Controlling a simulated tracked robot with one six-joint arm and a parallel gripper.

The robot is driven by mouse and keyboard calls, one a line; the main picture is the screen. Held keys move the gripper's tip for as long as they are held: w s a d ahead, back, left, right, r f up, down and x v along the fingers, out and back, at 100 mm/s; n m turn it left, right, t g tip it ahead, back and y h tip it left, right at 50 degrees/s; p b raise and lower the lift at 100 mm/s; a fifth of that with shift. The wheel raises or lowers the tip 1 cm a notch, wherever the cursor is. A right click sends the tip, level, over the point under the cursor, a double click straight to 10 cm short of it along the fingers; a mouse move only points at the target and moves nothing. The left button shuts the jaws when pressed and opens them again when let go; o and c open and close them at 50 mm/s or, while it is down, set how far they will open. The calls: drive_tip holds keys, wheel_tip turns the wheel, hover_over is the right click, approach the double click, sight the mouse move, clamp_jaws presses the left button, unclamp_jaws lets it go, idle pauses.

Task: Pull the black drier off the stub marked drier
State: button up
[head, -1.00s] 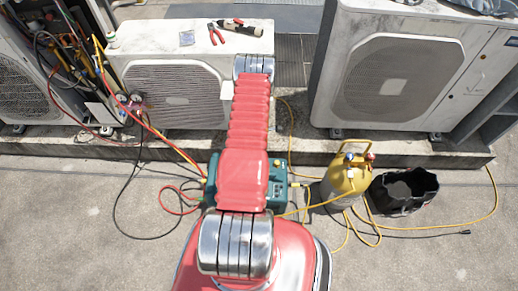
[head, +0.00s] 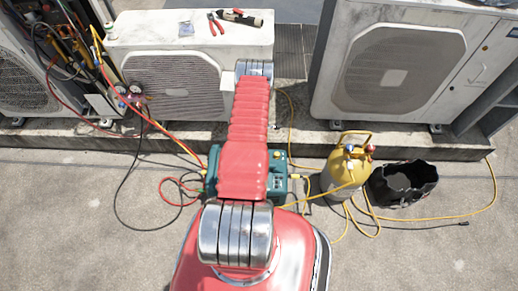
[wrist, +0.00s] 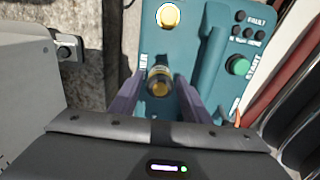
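The teal machine (wrist: 205,60) fills the upper right of the wrist view, with a FAULT label, dark buttons and a green button. The drier (wrist: 158,80), a short dark cylinder with a brassy band, stands out from its face, beside partly hidden lettering. My gripper (wrist: 159,90) has one grey-purple finger on each side of the drier, very close to it. I cannot tell whether the fingers touch it. In the head view my red arm hides the gripper, the drier and much of the teal machine (head: 279,180).
A yellow cylinder (head: 344,172) and a black bag (head: 403,184) stand right of the machine, with yellow hoses on the floor. Red and black hoses lie left. Condensers (head: 172,85) line the kerb behind. A round brass fitting (wrist: 168,16) is above the drier.

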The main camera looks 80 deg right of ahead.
clamp_jaws()
idle(0.8)
